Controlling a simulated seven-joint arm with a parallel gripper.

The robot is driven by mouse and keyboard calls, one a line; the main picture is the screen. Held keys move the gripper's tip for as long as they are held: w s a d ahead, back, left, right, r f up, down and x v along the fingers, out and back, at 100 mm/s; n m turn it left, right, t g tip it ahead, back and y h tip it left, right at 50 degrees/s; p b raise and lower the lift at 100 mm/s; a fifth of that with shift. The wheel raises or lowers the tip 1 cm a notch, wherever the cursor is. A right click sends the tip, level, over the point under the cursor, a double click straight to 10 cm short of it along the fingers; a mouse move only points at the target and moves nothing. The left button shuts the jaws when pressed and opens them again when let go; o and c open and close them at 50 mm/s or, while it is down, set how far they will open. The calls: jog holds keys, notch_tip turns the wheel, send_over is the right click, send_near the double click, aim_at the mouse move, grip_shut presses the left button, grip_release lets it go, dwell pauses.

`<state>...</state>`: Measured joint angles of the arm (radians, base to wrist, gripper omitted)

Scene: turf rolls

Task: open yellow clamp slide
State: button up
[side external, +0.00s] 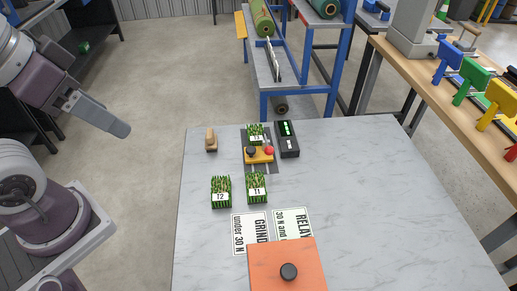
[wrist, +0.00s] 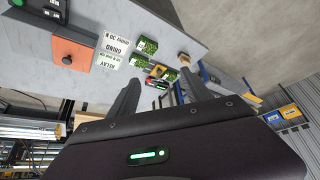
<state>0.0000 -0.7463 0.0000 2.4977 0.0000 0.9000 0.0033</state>
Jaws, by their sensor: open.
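The yellow clamp slide (side external: 260,156) sits on a dark rail fixture on the grey table, with a black knob (side external: 251,151) on its left and a red knob (side external: 269,150) on its right. A green turf block (side external: 256,133) with a white label stands in the fixture just behind the slide. The slide also shows small in the wrist view (wrist: 158,71), seen between my fingers. My gripper (side external: 118,127) is off the table's left side, raised and well apart from the slide. In the wrist view my gripper (wrist: 157,80) has its two fingers spread and empty.
Turf blocks T2 (side external: 221,190) and T1 (side external: 257,187) stand in front of the fixture. A black display box (side external: 287,139) is at its right, a wooden piece (side external: 211,141) at its left. GRIND and RELAY cards and an orange plate (side external: 275,282) lie nearer. The table's right side is clear.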

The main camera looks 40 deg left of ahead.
jog(key=w+m, duration=0.1)
jog(key=w, duration=0.2)
jog(key=w+m+g, duration=0.1)
jog(key=w, duration=0.3)
jog(key=w+m, duration=0.1)
jog(key=w, duration=0.3)
jog(key=shift+d+r+m+g, duration=0.2)
jog(key=shift+d+m+g, duration=0.1)
jog(key=shift+m+g, duration=0.1)
jog(key=c, duration=0.4)
jog(key=shift+o, duration=0.2)
jog(key=m+g, duration=0.3)
jog(key=m, duration=0.4)
send_over(250, 148)
jog(key=s, duration=0.1)
notch_tip(250, 148, down, 18)
jog(key=shift+m+g, duration=0.4)
jog(key=shift+m, duration=0.2)
jog(key=f, duration=0.6)
jog(key=w+f, duration=0.1)
jog(key=f, duration=0.3)
jog(key=shift+d+f, duration=0.1)
grip_shut()
